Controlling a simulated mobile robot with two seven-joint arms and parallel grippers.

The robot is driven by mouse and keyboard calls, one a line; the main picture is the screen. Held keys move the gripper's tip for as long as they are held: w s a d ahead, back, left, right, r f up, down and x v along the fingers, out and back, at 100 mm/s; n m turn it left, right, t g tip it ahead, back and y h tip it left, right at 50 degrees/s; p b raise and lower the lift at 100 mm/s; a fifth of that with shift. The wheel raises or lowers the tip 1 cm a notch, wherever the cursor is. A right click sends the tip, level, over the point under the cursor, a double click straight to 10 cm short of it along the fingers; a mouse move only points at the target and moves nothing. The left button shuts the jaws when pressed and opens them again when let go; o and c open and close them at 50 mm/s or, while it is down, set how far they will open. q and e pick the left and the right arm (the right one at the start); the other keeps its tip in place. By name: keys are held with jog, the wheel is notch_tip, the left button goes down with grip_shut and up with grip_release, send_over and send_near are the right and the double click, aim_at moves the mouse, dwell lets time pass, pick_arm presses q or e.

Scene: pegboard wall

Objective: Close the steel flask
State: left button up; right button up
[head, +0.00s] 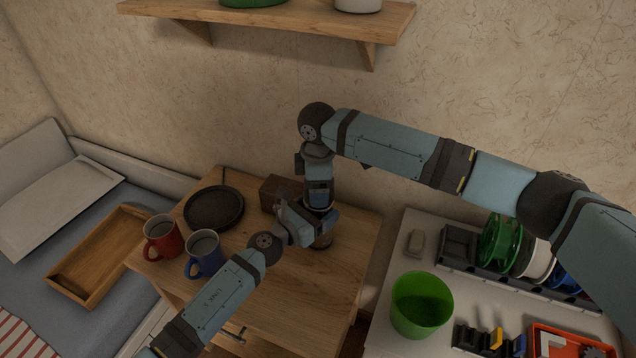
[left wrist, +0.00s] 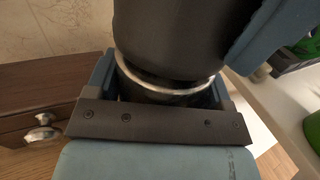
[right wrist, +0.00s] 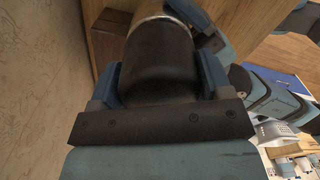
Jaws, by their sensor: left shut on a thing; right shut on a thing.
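The steel flask (head: 322,241) stands on the wooden table, mostly hidden behind my grippers in the head view. My left gripper (head: 312,222) is shut on its body from the side; the bright metal rim (left wrist: 165,90) shows between the fingers in the left wrist view. My right gripper (head: 318,190) comes down from above, shut on the dark cylindrical cap (right wrist: 160,55). The cap also shows over the rim in the left wrist view (left wrist: 170,35). A dark band lies between cap and rim; I cannot tell whether the cap is seated.
A small brown box (head: 278,187) stands close behind the flask, its knobs showing in the left wrist view (left wrist: 43,120). A dark round plate (head: 214,207), a red mug (head: 161,238) and a blue mug (head: 203,257) stand left. A green bin (head: 421,305) stands on the white table at right.

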jog(key=m, duration=0.5)
jog(key=shift+f, duration=0.1)
jog(key=m, duration=0.9)
jog(key=shift+m, duration=0.4)
jog(key=m, duration=1.5)
jog(key=shift+m, duration=0.4)
jog(key=m, duration=0.5)
jog(key=shift+s+m, duration=0.1)
jog(key=shift+m, duration=0.2)
jog(key=m, duration=0.3)
jog(key=shift+d+m, duration=0.2)
jog(key=shift+m, duration=0.2)
